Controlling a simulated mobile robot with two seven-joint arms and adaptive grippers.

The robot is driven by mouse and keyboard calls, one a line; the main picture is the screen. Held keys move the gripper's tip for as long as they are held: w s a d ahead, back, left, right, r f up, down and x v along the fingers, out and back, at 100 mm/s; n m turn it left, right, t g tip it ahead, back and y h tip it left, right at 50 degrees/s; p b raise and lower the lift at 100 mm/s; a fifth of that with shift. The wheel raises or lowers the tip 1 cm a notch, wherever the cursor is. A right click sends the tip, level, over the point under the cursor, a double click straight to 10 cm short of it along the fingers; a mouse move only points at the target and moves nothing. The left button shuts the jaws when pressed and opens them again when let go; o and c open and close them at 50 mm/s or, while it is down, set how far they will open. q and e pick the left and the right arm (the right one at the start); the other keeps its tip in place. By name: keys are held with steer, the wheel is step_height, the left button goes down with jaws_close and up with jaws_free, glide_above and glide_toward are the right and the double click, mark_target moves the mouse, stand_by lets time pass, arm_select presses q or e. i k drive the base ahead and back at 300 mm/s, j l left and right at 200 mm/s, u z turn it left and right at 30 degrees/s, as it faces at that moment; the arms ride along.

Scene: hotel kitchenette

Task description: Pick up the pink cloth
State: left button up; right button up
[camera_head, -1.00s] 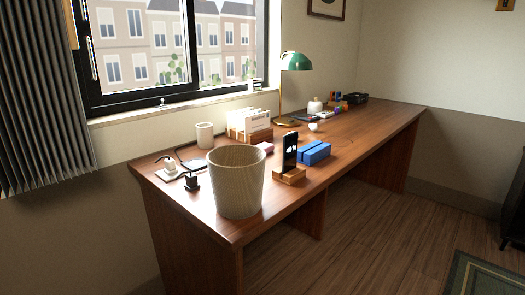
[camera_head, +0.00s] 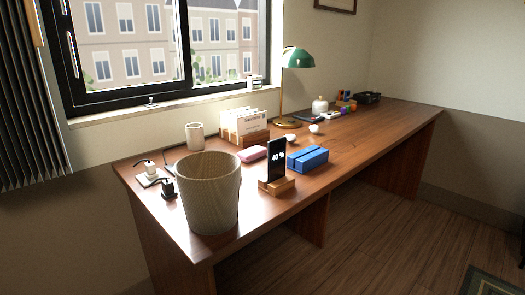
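A small pink item (camera_head: 252,153), which looks like the folded pink cloth, lies on the wooden desk (camera_head: 345,150). It sits behind the phone stand and to the right of the beige basket, in front of the letter holder. Its left end is close to or partly hidden by the basket's rim. Neither of my grippers shows in the head view.
A tall beige basket (camera_head: 210,195) stands at the desk's near left. A phone (camera_head: 276,160) on a wooden stand (camera_head: 277,186) and a blue block (camera_head: 307,158) stand right of it. A green lamp (camera_head: 297,58) stands behind. The desk's right half has free room.

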mark_target(249, 155)
steer(key=i+l, duration=0.2)
steer(key=l, duration=0.15)
steer(key=i+l+u, duration=0.15)
steer(key=l, duration=0.2)
steer(key=i+l, duration=0.25)
steer(key=l+u, duration=0.05)
steer(key=l, duration=0.05)
